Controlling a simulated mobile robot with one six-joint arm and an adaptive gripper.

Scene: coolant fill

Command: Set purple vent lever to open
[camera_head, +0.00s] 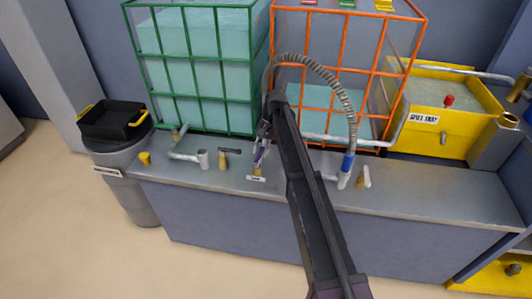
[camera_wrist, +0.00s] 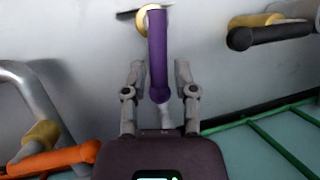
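The purple vent lever (camera_wrist: 158,55) fills the upper middle of the wrist view, running from a brass mount (camera_wrist: 149,18) towards my gripper. It is small and partly hidden by my arm in the head view (camera_head: 261,155). My gripper (camera_wrist: 159,70) is open, with one finger on each side of the lever's free end. A gap shows between the lever and each finger, so it does not look gripped. In the head view my gripper (camera_head: 266,132) is above the counter, close to the lever.
A black-handled lever (camera_wrist: 268,36) on a brass mount is beside the purple one. The grey counter (camera_head: 420,197) carries pipes and valves. A green-framed tank (camera_head: 190,88) and an orange-framed tank (camera_head: 385,50) stand behind. A ribbed hose (camera_head: 325,73) arches over my arm.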

